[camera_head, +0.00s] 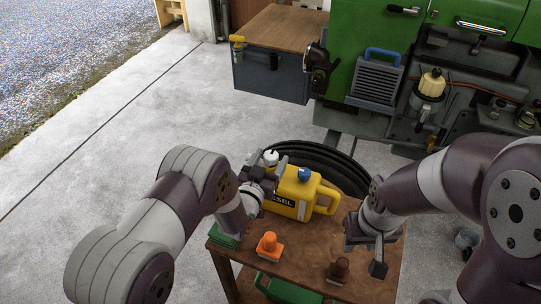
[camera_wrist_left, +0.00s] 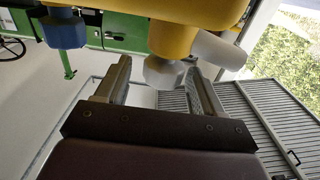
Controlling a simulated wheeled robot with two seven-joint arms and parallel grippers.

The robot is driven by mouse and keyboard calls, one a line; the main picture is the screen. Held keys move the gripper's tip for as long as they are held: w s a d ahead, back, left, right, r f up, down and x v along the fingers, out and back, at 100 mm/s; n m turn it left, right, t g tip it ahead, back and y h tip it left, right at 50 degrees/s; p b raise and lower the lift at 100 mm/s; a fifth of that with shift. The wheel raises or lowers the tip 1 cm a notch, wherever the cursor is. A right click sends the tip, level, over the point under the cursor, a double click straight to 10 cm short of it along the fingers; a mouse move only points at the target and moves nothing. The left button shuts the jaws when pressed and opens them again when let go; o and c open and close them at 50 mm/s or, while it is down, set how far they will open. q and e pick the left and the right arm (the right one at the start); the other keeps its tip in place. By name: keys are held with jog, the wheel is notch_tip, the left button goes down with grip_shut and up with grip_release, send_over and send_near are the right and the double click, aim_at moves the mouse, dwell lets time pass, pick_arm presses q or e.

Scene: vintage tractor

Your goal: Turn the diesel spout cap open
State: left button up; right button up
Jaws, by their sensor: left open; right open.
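The yellow diesel can (camera_head: 285,208) stands on the brown table, with a blue cap (camera_head: 304,174) on top and a white spout cap (camera_head: 270,157) at its left end. My left gripper (camera_head: 258,177) is at that left end, partly covering the can. In the left wrist view, the open fingers of my left gripper (camera_wrist_left: 158,90) lie on either side of the pale spout cap (camera_wrist_left: 163,72), which shows between them; contact cannot be told. The blue cap (camera_wrist_left: 65,30) is outside the fingers, to the left. My right gripper (camera_head: 365,254) is open and empty over the table's right side.
On the table (camera_head: 305,262) are an orange object (camera_head: 268,246), a dark brown object (camera_head: 338,270) and a green object (camera_head: 222,237). A coiled black hose or tire (camera_head: 335,165) lies behind the table. The green tractor (camera_head: 370,30) stands further back. Floor at left is clear.

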pick_arm(q)
jog(key=shift+w+d, duration=0.15)
jog(key=shift+w, duration=0.3)
jog(key=shift+w+f, duration=0.2)
jog(key=shift+w, duration=0.35)
jog(key=shift+s+r, duration=0.1)
jog(key=shift+c, duration=0.3)
jog(key=c, duration=0.9)
pick_arm(e)
jog(key=shift+w, duration=0.15)
